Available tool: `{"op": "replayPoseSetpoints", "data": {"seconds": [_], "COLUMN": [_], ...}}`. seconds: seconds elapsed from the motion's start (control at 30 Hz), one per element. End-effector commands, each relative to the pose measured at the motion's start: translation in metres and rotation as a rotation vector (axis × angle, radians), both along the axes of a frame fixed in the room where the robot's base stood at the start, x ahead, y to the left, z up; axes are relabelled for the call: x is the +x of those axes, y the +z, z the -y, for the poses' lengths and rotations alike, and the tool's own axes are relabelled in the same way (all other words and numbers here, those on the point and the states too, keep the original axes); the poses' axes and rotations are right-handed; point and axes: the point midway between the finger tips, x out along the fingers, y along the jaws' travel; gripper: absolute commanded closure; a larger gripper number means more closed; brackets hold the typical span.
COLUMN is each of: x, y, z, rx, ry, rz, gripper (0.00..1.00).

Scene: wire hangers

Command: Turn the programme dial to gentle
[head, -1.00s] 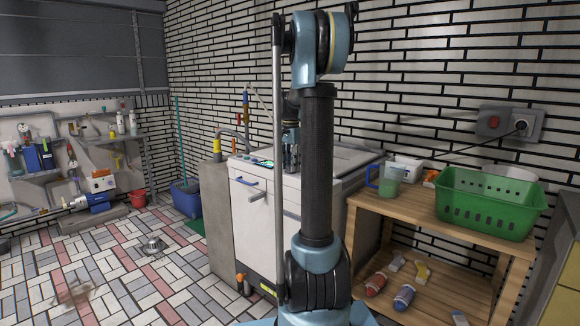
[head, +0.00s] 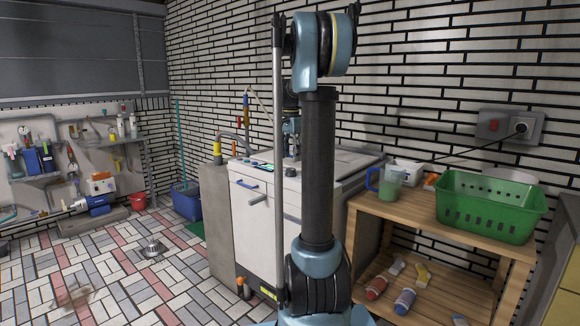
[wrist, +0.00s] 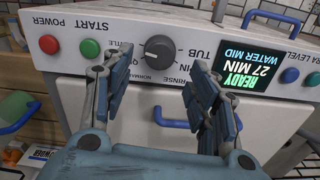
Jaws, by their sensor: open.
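The programme dial (wrist: 160,50) is a dark grey round knob on the white control panel (wrist: 105,45), seen upside down in the wrist view. Words around it include NORMAL, RINSE, SPIN and TUB, plus a partly hidden word ending in TLE. I cannot tell which word its mark points at. My gripper (wrist: 161,68) is open, its two blue-grey fingers spread on either side of the dial, with a gap to each side. I cannot tell how far the fingertips are from the panel. In the head view my gripper (head: 291,146) is over the washing machine (head: 258,222).
A lit display (wrist: 250,70) reads READY, 27 MIN, WATER MID. A red button (wrist: 48,44) and green button (wrist: 90,47) are left of the dial. A blue handle (wrist: 172,122) lies below. A wooden bench (head: 410,207) with a green basket (head: 490,205) stands right of the machine.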

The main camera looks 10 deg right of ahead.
Motion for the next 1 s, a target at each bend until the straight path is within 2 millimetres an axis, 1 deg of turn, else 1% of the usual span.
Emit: {"op": "replayPoseSetpoints", "data": {"seconds": [0.03,0.2,0.3,0.4,0.57,0.87,0.97,1.0], "x": [0.000,0.000,0.000,0.000,0.000,-0.001,-0.008,-0.014], "y": [0.011,0.039,0.051,0.059,0.065,0.065,0.064,0.063], "z": [0.000,0.000,0.000,0.000,0.000,0.000,-0.003,-0.004], "rx": [0.000,0.000,0.000,0.000,0.000,0.000,0.000,-0.001], "ry": [0.000,0.000,0.000,0.000,0.000,0.001,0.018,0.031], "rz": [0.000,0.000,0.000,0.000,0.000,0.000,0.002,0.005], "gripper": [0.46,0.46,0.46,0.46,0.46,0.46,0.46,0.46]}}
